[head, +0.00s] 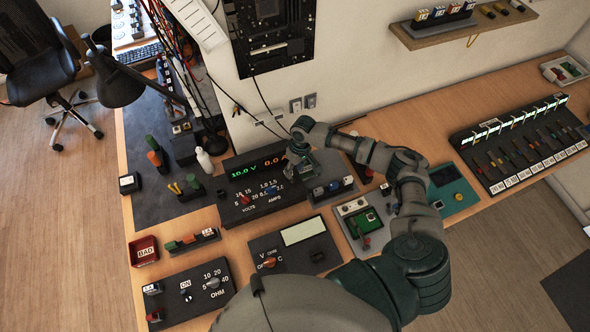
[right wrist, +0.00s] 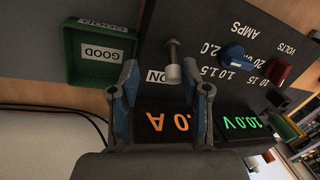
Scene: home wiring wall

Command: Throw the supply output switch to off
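The supply (head: 262,185) is a dark box on the bench, with a green 10.0 V readout and an orange amps readout in the head view. In the right wrist view its panel (right wrist: 215,75) appears upside down. The output switch (right wrist: 172,68) is a metal toggle with a pale tip, beside an upside-down ON label; no OFF label shows. My right gripper (right wrist: 160,68) is open, its two fingers apart on either side of the toggle tip. Contact cannot be told. In the head view the right gripper (head: 297,165) hides the switch. My left gripper is out of view.
A blue knob (right wrist: 234,54) and a red knob (right wrist: 275,73) stand on the panel beside the switch. A green GOOD tray (right wrist: 100,53) lies close by. A meter (head: 295,245) and an ohm box (head: 190,290) sit in front of the supply.

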